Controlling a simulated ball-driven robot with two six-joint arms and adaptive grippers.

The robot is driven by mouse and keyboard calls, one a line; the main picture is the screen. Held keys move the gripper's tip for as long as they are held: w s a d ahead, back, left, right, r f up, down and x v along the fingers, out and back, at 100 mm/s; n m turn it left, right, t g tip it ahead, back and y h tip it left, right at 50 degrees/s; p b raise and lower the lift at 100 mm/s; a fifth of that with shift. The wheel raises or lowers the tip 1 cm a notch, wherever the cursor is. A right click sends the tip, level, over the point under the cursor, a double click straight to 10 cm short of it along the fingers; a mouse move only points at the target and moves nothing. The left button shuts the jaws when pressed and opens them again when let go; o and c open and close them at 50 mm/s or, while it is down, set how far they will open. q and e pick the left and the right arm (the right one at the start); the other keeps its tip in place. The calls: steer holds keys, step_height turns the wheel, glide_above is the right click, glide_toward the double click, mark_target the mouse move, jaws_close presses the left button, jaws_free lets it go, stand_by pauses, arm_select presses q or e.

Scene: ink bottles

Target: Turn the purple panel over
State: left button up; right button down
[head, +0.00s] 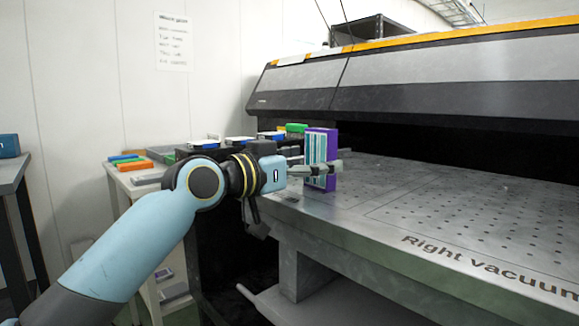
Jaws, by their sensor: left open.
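The purple panel (332,150) stands upright at the near left end of the metal table. Its edges are purple, and the face toward the left shows white and teal stripes. My left gripper (328,169) reaches in from the left at the panel's lower half. The left gripper is open, and a finger crosses in front of the panel, hiding part of it. I cannot tell whether the fingers touch it. My right gripper is not in view.
The perforated metal table (450,225), lettered "Right vacuum", is clear to the right of the panel. A large grey printer hood (420,75) overhangs its back. Ink bottles and coloured boxes (130,163) lie on side surfaces to the left.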

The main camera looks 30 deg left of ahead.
arm_select(q)
steer(key=p+v, duration=1.3)
steer(key=v, duration=0.6)
steer(key=shift+p, duration=0.35)
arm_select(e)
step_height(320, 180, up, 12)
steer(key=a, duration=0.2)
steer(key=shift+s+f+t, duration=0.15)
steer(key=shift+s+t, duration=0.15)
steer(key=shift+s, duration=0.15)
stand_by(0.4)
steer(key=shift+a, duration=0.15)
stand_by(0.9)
